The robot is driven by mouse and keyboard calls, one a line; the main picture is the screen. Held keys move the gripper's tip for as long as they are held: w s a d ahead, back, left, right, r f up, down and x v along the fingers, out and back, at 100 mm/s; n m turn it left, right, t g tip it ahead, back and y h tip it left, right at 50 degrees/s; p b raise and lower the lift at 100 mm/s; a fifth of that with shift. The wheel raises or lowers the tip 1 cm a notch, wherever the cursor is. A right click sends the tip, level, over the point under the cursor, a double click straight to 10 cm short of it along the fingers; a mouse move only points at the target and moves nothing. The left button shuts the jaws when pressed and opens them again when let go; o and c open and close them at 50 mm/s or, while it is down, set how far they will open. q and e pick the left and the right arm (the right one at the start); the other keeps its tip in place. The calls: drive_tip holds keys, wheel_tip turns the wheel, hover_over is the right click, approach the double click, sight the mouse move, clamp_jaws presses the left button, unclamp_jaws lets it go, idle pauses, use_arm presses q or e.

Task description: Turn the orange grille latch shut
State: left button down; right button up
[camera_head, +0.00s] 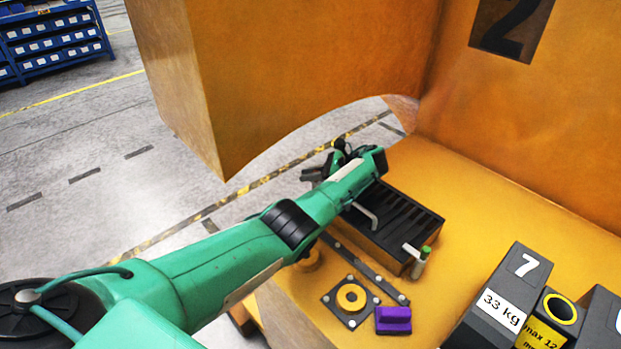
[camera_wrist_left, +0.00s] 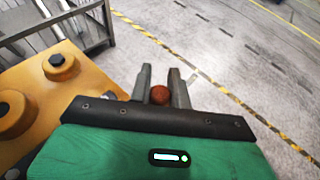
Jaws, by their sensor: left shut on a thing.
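A black slotted grille (camera_head: 398,217) with a pale handle lies on the orange casting, partly hidden behind my left arm. My left gripper (camera_head: 313,173) is beyond the grille's far left side, by the casting's edge. In the left wrist view its two fingers (camera_wrist_left: 162,88) are shut on a round red-orange piece (camera_wrist_left: 159,95), which appears to be the latch. Only its rounded end shows, so I cannot tell how the latch is turned. No other part of the latch shows in the head view. My right gripper is not in view.
A large orange block (camera_head: 270,70) overhangs the arm. A green-topped pin (camera_head: 421,262), a yellow ring on a dark plate (camera_head: 351,297), a purple block (camera_head: 393,320) and dark weights (camera_head: 505,295) stand nearby. Floor is open to the left; a blue rack (camera_head: 50,42) is far off.

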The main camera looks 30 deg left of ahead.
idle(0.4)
use_arm(q)
drive_tip(key=c, duration=1.3)
unclamp_jaws()
drive_tip(key=shift+d, duration=0.1)
drive_tip(key=b+v, duration=0.6)
drive_tip(key=v, duration=0.3)
drive_tip(key=shift+w+d+f, duration=0.15)
drive_tip(key=shift+d, duration=0.1)
drive_tip(key=shift+w+d+r+b, duration=0.15)
drive_tip(key=shift+d+r+b, duration=0.2)
drive_tip(key=shift+d+b, duration=0.25)
drive_tip(key=shift+w+d+r+b, duration=0.1)
drive_tip(key=shift+d+r+b, duration=0.25)
drive_tip(key=shift+b, duration=0.1)
drive_tip(key=shift+f, duration=0.1)
